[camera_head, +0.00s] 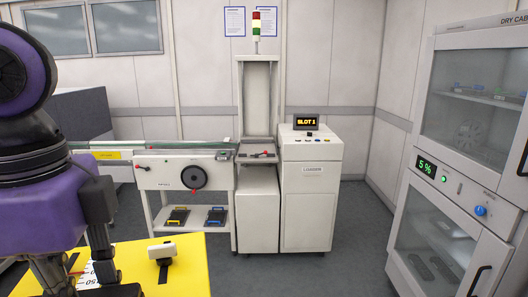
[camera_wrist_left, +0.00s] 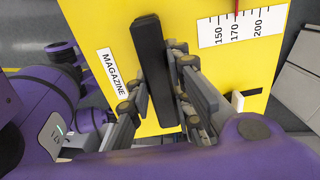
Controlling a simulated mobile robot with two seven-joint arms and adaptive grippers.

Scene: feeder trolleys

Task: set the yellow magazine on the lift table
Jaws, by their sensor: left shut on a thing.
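The yellow magazine (camera_head: 195,265) fills the lower left of the head view, close to me. It has a black handle bar, a white scale strip and a small white block with a dark strip on top. In the left wrist view the magazine (camera_wrist_left: 215,75) carries a "MAGAZINE" label. My left gripper (camera_wrist_left: 152,90) is shut on its black handle (camera_wrist_left: 150,50), a finger on each side. In the head view my left arm hides much of that grip. What looks like the lift table (camera_head: 257,158) is the small platform below the tall column. My right gripper is not in view.
A green-topped conveyor (camera_head: 180,144) with a round handwheel runs left of the column. A dry cabinet (camera_head: 455,205) is at the far right. Grey floor is clear in the middle.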

